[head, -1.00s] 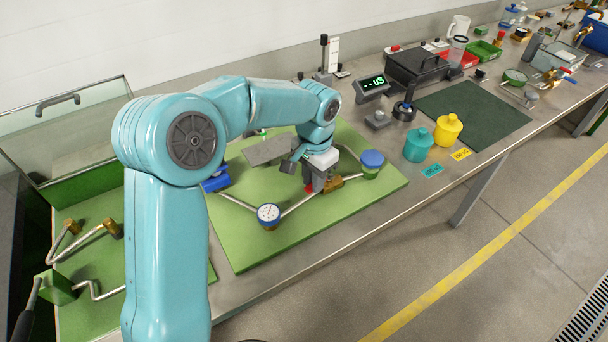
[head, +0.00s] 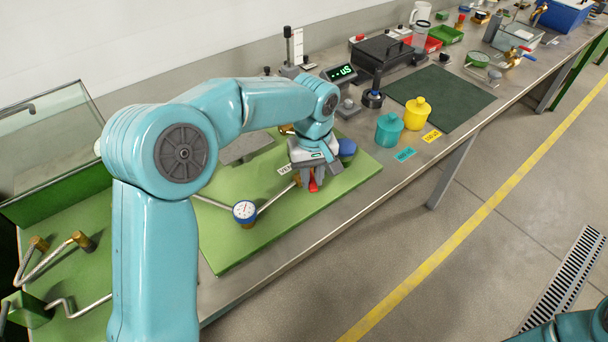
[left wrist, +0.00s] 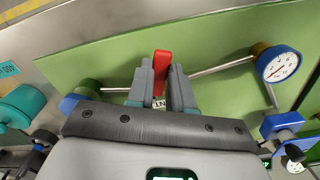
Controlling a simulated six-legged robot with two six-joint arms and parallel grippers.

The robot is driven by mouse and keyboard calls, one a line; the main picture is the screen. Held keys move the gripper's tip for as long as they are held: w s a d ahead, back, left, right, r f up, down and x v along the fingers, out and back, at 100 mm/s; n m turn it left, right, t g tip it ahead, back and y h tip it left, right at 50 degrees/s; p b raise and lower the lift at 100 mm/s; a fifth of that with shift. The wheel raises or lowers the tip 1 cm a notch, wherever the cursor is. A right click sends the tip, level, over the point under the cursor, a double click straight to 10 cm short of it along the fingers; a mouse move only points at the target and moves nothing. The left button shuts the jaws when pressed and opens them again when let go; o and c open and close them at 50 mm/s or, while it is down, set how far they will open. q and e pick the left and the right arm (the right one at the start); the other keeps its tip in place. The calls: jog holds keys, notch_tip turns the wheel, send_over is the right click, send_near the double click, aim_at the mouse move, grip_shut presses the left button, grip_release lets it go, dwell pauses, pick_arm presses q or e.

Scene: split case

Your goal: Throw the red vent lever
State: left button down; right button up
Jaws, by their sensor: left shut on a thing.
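The red vent lever (left wrist: 162,66) stands between the two grey fingers of my left gripper (left wrist: 160,90) in the left wrist view, and the fingers are shut on it. In the head view my left gripper (head: 308,178) points down over the green board (head: 225,245), and the lever's red end (head: 313,186) shows below the fingers. A small white label (head: 284,169) lies beside the gripper. The lever's base and pivot are hidden by the gripper and wrist.
A dial gauge (head: 245,211) with pipes sits left of the gripper. A blue-topped part (head: 347,148) is close on its right. A teal jar (head: 389,129) and a yellow jar (head: 416,113) stand further right. The dark green mat (head: 445,98) is mostly clear.

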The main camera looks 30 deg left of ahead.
pick_arm(q)
jog(key=shift+w+d+r+n, duration=0.1)
jog(key=shift+w+d+n, duration=0.2)
jog(key=shift+n, duration=0.45)
jog(key=shift+w+d+r+n, duration=0.1)
jog(key=shift+w+d+n, duration=0.1)
jog(key=shift+w+n, duration=0.35)
jog(key=shift+w+d+n, duration=0.2)
jog(key=shift+d+n, duration=0.05)
jog(key=shift+n, duration=0.65)
jog(key=shift+w, duration=0.1)
jog(key=c, duration=1)
grip_release()
jog(key=shift+f, duration=0.1)
notch_tip(320, 180, up, 16)
jog(key=p, duration=0.2)
jog(key=shift+r, duration=0.2)
